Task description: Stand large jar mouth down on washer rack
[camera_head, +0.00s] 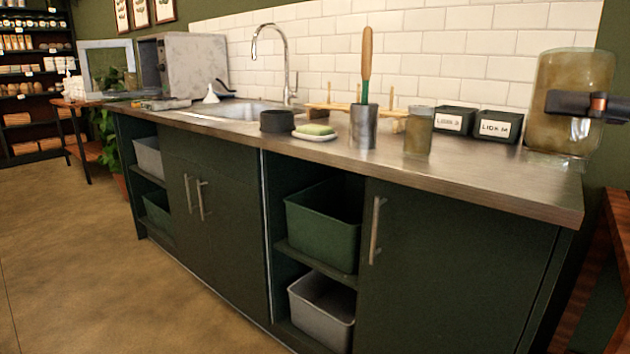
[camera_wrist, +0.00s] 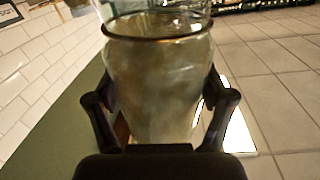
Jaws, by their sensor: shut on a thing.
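The large jar (camera_head: 567,78) is a cloudy, greenish-brown glass vessel at the right end of the counter in the head view. It looks upright-axis, with a narrower clear rim at its lower end. I cannot tell whether that end touches the counter. My gripper (camera_head: 572,104) is shut on the jar's side from the right. In the wrist view, the jar (camera_wrist: 158,60) fills the space between my gripper's fingers (camera_wrist: 159,88), one on each side. A wooden pegged rack (camera_head: 398,113) stands at the back of the counter. I cannot tell whether it is the washer rack.
The steel counter (camera_head: 490,178) holds a smaller jar (camera_head: 418,130), two dark labelled boxes (camera_head: 497,126), a metal cup with a wooden-handled tool (camera_head: 364,127), and a sponge on a dish (camera_head: 316,134). Farther left are the sink (camera_head: 240,108) and a grey box-shaped unit (camera_head: 195,65). The counter's front right is clear.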

